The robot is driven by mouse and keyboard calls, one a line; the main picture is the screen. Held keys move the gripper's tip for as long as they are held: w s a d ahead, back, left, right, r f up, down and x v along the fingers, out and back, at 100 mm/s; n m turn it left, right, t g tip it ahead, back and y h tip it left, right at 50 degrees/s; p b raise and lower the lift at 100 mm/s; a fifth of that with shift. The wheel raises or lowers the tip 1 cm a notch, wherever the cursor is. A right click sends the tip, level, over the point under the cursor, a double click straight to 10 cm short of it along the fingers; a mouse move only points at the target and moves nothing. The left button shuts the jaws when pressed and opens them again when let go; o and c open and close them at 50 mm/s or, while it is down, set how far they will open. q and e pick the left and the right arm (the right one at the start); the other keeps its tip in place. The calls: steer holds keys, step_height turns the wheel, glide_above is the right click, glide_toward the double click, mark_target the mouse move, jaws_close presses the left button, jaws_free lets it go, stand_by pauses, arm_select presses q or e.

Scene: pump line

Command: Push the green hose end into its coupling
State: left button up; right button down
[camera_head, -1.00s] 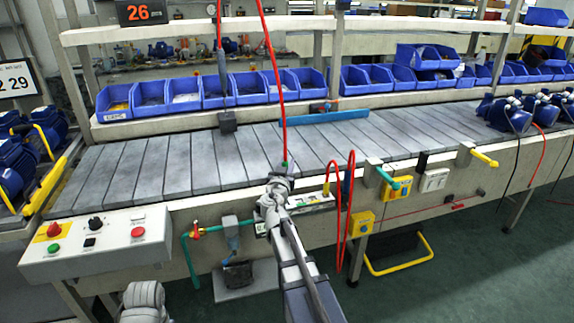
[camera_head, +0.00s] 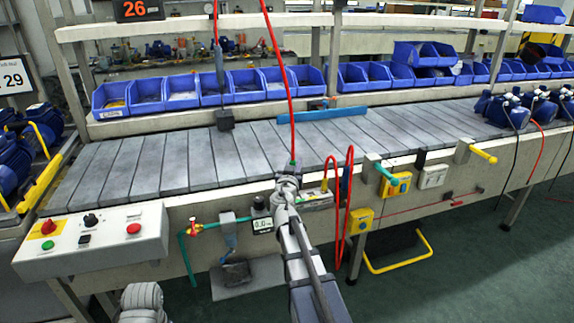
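A red hose (camera_head: 283,95) hangs from above, and its green end (camera_head: 293,164) shows at the top of my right gripper (camera_head: 288,181). The gripper appears shut on this hose end, in front of the conveyor's front edge. The fingers are small and partly merge with the hose end. A grey fitting with a yellow lever (camera_head: 325,185) sits on the front rail just right of the gripper. I cannot tell which fitting is the coupling; my arm hides part of the rail. A grey part of my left arm shows at the bottom left, but its fingers are out of view.
A digital gauge (camera_head: 262,224) and a green pipe (camera_head: 185,255) are left of my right arm. A looped red hose (camera_head: 349,200) hangs close on the right. A control box (camera_head: 92,240) stands at left. The slatted conveyor (camera_head: 190,162) is mostly clear.

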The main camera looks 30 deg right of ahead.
steer(key=shift+s+d+f+b, duration=0.1)
steer(key=shift+d+f+b, duration=0.1)
steer(key=shift+d+f, duration=0.25)
steer(key=shift+s+d+f+b, duration=0.1)
steer(key=shift+d+f+b, duration=0.1)
steer(key=shift+f, duration=0.45)
steer(key=shift+d+f, duration=0.1)
steer(key=shift+d, duration=0.1)
arm_select(q)
step_height(320, 180, down, 2)
steer(key=shift+f, duration=0.1)
steer(key=shift+f, duration=0.1)
step_height(320, 180, down, 5)
steer(key=b, duration=0.5)
arm_select(e)
step_height(320, 180, down, 5)
steer(key=shift+f, duration=0.1)
arm_select(q)
steer(key=shift+a+f+b, duration=0.1)
steer(key=shift+f+b, duration=0.1)
steer(key=shift+b, duration=0.15)
arm_select(e)
steer(key=shift+f, duration=0.15)
arm_select(q)
steer(key=shift+f, duration=0.25)
arm_select(e)
steer(key=shift+f, duration=0.25)
